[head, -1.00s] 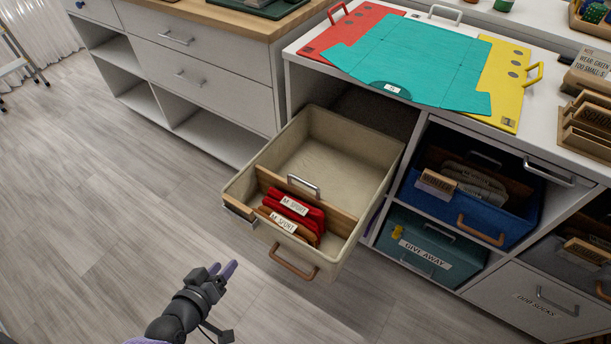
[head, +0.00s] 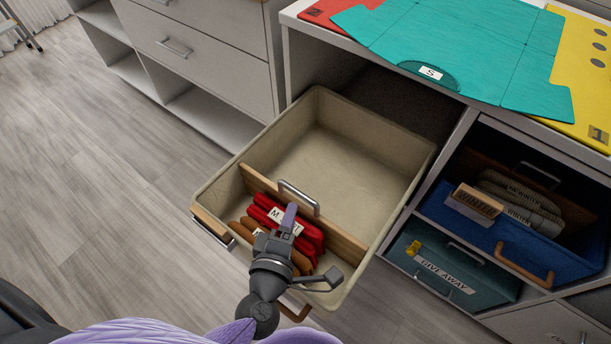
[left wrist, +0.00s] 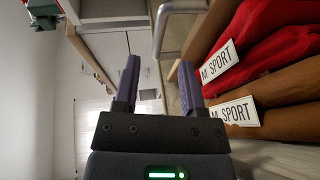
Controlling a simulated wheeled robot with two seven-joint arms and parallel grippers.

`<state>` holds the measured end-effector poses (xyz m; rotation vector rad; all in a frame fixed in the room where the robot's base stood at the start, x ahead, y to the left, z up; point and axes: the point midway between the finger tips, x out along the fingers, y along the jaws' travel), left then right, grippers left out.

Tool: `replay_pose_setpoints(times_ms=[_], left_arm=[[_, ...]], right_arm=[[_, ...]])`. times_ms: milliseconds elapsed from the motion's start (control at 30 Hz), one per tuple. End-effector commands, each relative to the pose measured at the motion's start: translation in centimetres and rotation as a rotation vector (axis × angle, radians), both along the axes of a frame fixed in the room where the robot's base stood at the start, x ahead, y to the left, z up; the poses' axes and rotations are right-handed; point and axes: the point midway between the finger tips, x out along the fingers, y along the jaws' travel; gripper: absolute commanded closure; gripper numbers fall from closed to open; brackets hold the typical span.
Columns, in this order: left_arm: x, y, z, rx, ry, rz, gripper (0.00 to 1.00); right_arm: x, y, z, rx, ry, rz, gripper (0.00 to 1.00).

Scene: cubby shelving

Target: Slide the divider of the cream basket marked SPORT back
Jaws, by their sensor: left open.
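The cream basket (head: 380,130) is pulled out of its cubby. Its wooden divider (head: 345,238) stands across it with a metal handle (head: 299,197) on top. In front of the divider, red and orange-brown folded items with M SPORT tags are packed; behind it the basket is empty. My left gripper (head: 289,222) is over the packed items, just in front of the divider handle. In the left wrist view, the left gripper (left wrist: 158,80) is open and empty, with the handle (left wrist: 172,35) beyond its fingertips and the tagged items to the right. My right gripper is not in view.
A blue basket (head: 440,212) with WINTER items and a teal GIVE AWAY box (head: 410,255) sit in cubbies to the right. A teal folding board (head: 470,50) lies on the top. White drawers (head: 200,60) stand at left; floor is clear there.

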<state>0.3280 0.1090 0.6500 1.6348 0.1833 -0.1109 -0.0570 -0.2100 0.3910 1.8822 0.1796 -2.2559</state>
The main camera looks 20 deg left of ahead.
Motion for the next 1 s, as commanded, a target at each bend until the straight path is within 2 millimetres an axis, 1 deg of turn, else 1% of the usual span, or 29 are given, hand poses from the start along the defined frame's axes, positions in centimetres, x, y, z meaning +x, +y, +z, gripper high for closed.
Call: replay_pose_setpoints(times_ms=[100, 200, 300, 400, 533, 767, 800, 867, 900, 967, 1000], left_arm=[[2.7, 0.1, -0.5, -0.002, -0.004, 0.000, 0.47], [4.9, 0.2, -1.0, 0.000, -0.003, 0.000, 0.47], [6.7, 0.3, -1.2, -0.001, -0.002, -0.001, 0.47], [7.9, 0.4, -1.4, 0.001, -0.002, 0.000, 0.47], [8.6, 0.5, -1.5, 0.001, -0.001, -0.001, 0.47], [8.7, 0.5, -1.4, 0.001, -0.001, -0.001, 0.47], [8.7, 0.5, -1.4, 0.001, -0.001, -0.001, 0.52], [8.7, 0.5, -1.4, 0.002, -0.001, -0.001, 0.64], [8.7, 0.5, -1.4, 0.002, -0.001, -0.001, 0.73], [8.7, 0.5, -1.4, 0.002, -0.001, -0.001, 0.85], [8.7, 0.5, -1.4, 0.002, -0.001, -0.001, 0.94]], right_arm=[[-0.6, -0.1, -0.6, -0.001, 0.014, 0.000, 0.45], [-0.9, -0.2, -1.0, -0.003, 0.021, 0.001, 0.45], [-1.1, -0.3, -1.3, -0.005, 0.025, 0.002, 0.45], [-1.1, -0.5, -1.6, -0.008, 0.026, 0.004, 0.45], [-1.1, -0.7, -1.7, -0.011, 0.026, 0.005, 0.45], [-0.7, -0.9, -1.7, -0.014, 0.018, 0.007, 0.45], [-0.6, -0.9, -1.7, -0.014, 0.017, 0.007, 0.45], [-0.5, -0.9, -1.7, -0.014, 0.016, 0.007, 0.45], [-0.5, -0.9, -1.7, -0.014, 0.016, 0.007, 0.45], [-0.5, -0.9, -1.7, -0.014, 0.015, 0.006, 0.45], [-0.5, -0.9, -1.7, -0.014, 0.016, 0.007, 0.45]])
